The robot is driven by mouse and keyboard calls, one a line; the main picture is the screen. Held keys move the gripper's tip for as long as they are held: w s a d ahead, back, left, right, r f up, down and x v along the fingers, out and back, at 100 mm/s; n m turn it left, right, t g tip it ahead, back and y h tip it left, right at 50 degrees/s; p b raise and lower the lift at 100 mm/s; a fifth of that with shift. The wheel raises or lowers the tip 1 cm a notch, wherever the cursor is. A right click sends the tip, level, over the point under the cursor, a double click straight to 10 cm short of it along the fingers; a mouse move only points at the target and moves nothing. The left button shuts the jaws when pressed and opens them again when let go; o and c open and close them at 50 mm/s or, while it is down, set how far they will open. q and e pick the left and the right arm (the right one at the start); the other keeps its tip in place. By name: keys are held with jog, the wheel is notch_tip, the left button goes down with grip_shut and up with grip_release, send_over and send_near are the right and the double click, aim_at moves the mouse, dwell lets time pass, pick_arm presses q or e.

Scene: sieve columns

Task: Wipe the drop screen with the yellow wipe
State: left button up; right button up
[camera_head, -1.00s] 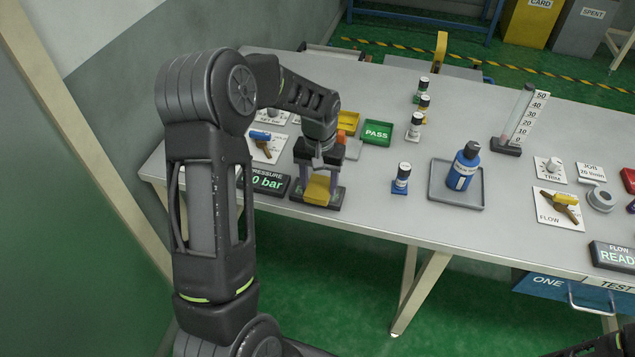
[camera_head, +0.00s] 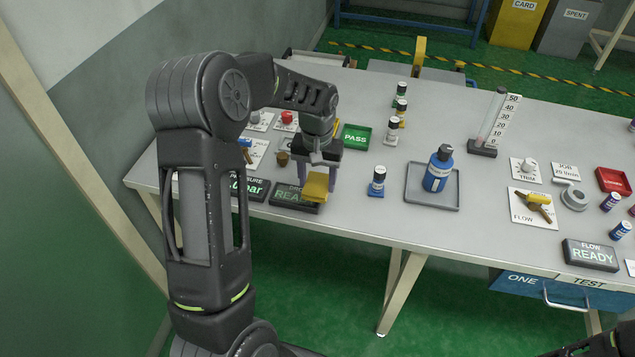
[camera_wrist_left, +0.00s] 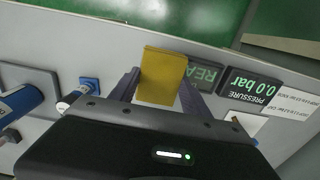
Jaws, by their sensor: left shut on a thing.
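The yellow wipe (camera_head: 317,187) is a small pad between the fingers of my left gripper (camera_head: 319,176), which is shut on it. In the left wrist view the wipe (camera_wrist_left: 162,77) sits between the fingertips, beside the partly covered drop screen (camera_wrist_left: 205,75). My right gripper is not in view.
The pressure display (camera_head: 250,188) stands just left of the drop screen. A small blue-based vial (camera_head: 377,182) and a grey tray (camera_head: 432,199) with a blue bottle (camera_head: 438,170) stand to the right. A green PASS tray (camera_head: 356,137) lies behind. The table's front edge is close.

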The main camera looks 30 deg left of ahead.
aim_at(317, 184)
pick_arm(q)
jog(key=shift+r+p, duration=1)
jog(key=shift+r, duration=0.9)
jog(key=shift+r+p, duration=0.15)
jog(key=shift+p, duration=0.65)
jog(key=shift+f, duration=0.25)
